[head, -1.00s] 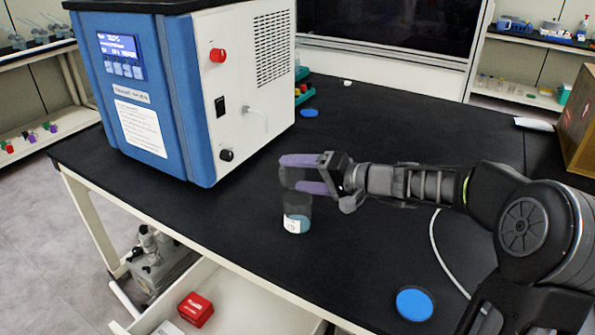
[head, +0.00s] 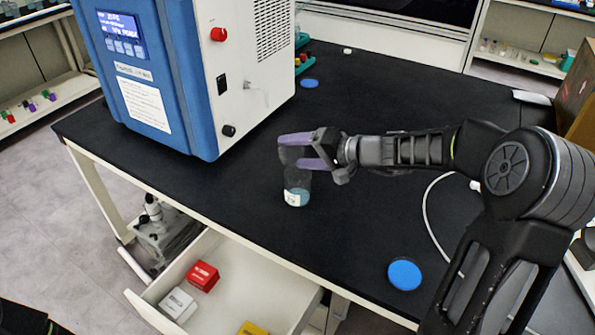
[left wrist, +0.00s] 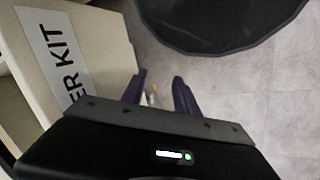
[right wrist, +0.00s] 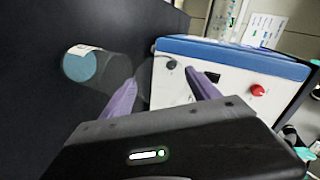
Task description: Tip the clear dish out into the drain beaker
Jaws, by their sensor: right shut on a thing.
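My right gripper (head: 293,151) is shut on the clear dish (head: 289,153), a dark see-through vessel between its purple fingers. The dish is right above the drain beaker (head: 297,188), a clear vessel with a white label and blue contents, standing on the black bench. In the right wrist view the dish (right wrist: 145,78) is faint between the fingers, and the beaker (right wrist: 82,66) is to its left. I cannot tell how far the dish is tilted or what it holds. My left gripper (left wrist: 158,84) is open and empty in the left wrist view, over the floor.
The blue and white freeze dryer (head: 165,90) stands left of the dish. A blue disc (head: 404,274) lies near the bench's front edge, another (head: 309,83) farther back. A white cable (head: 430,215) lies under my right arm. An open drawer (head: 250,285) holds small boxes.

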